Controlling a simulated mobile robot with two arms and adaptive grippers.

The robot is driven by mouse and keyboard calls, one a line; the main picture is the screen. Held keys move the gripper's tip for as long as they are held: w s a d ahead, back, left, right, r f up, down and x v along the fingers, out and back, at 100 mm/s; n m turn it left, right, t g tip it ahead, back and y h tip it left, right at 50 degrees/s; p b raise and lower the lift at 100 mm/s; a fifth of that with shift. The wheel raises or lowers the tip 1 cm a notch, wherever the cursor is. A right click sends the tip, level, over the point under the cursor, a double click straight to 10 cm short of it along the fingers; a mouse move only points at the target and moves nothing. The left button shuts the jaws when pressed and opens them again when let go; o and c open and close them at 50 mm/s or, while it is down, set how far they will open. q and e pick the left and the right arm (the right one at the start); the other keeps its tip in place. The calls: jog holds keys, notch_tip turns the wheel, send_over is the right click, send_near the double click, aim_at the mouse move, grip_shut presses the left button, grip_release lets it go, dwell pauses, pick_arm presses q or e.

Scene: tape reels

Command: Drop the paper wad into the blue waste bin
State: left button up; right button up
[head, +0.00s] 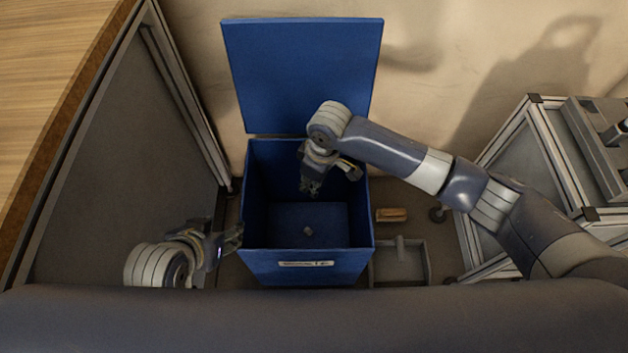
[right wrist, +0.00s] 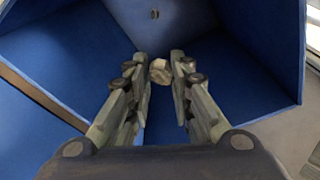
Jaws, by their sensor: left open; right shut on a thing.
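The blue waste bin (head: 345,265) stands on the floor with its lid (head: 303,75) raised against the wall. My right gripper (head: 311,190) reaches down over the bin's opening. In the right wrist view, my right gripper (right wrist: 160,65) is shut on the pale, crumpled paper wad (right wrist: 160,73), held between the fingertips with blue bin walls around it. In the head view the wad is hard to make out at the fingertips. My left gripper (head: 232,238) is open and empty, beside the bin's left wall.
A grey tray (head: 425,265) and a tan block (head: 391,214) are right of the bin. A grey panel (head: 110,140) stands left, a metal-framed stand (head: 530,130) right.

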pick_arm(q)
jog(key=shift+w+d, duration=0.15)
jog(key=shift+w, duration=0.25)
pick_arm(e)
jog(key=shift+f, duration=0.1)
pick_arm(q)
jog(key=shift+r, duration=0.1)
pick_arm(e)
jog(key=o, duration=0.7)
jog(key=r, duration=0.4)
jog(key=d+r, duration=0.1)
jog(key=r, duration=0.3)
jog(key=s+r, duration=0.1)
jog(key=r, duration=0.3)
jog(key=shift+d, duration=0.3)
jog(key=shift+f, duration=0.1)
